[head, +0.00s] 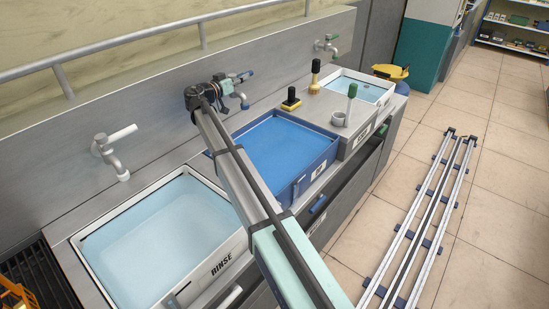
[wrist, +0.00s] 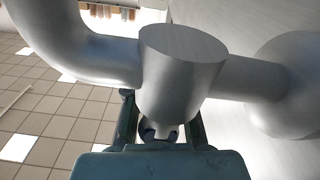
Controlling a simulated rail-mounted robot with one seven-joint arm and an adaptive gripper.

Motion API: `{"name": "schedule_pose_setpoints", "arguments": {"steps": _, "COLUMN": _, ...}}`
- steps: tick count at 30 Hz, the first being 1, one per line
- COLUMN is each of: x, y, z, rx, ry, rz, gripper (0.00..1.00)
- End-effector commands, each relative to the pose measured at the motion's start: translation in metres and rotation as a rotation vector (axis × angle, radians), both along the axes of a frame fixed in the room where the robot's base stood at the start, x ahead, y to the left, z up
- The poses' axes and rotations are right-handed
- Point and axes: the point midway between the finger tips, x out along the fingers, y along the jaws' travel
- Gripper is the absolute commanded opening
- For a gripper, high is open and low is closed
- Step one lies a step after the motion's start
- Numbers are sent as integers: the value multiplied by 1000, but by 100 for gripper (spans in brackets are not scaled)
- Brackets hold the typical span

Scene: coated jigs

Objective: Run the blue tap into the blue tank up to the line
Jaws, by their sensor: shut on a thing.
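The blue tank (head: 325,158) is the middle one of three in the head view and holds flat blue water. A fill line cannot be made out on it. The blue tap (head: 241,99) comes from the wall behind the tank, with a blue-ended handle and blue spout tip. No stream can be made out below the spout. My gripper (head: 222,88) is at the tap's body. In the wrist view, my gripper (wrist: 160,131) is shut on part of the grey tap (wrist: 182,75), beneath its thick cylinder; the held part is mostly hidden.
A white RINSE tank (head: 247,240) with a white tap (head: 108,155) stands at left. A white tank (head: 388,92) with a green tap (head: 328,45) stands at far right.

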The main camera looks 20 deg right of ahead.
Motion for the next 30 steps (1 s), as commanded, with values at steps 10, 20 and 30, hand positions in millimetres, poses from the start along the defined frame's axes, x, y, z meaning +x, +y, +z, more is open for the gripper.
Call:
{"name": "schedule_pose_setpoints", "arguments": {"steps": 10, "x": 1, "y": 0, "z": 0, "rx": 0, "ry": 0, "rz": 0, "gripper": 52}}
{"name": "schedule_pose_setpoints", "arguments": {"steps": 20, "x": 3, "y": -3, "z": -1, "rx": 0, "ry": 0, "rz": -1, "gripper": 52}}
{"name": "schedule_pose_setpoints", "arguments": {"steps": 30, "x": 14, "y": -19, "z": -1, "rx": -1, "ry": -1, "rz": -2, "gripper": 52}}
